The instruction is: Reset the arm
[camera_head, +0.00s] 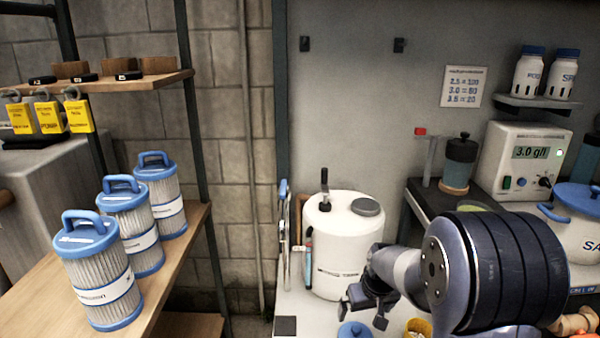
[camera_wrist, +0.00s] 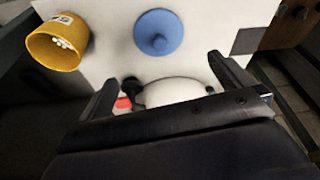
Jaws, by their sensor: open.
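My gripper (camera_head: 367,306) hangs in front of the white tank (camera_head: 340,245) at the lower middle of the head view. In the wrist view my gripper (camera_wrist: 170,80) has its two fingers spread wide apart with nothing between their tips. Part of a rounded white thing shows beyond and between the fingers. My arm reaches in from the lower right of the head view, and its large dark joint hides part of the bench.
A blue lid (camera_wrist: 158,32) and a yellow cup (camera_wrist: 58,42) with white pellets are on the white surface. Blue-and-white filter cartridges (camera_head: 100,275) stand on the left wooden shelf. A meter (camera_head: 522,165) reading 3.0 g/l and a blue-lidded pot (camera_head: 572,235) are at right.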

